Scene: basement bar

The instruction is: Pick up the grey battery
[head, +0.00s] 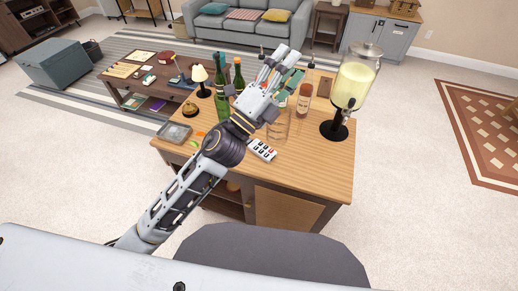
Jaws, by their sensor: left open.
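I cannot make out a grey battery in the head view; it may be too small to tell or hidden behind my arm. My left gripper (283,65) is open and reaches over the wooden table (325,166), its fingers pointing toward the far edge. I see nothing clearly held between its fingers. The gripper and forearm cover part of the tabletop. My right gripper is not in view.
A tall drink dispenser (353,84) stands at the table's right. The front right tabletop is clear.

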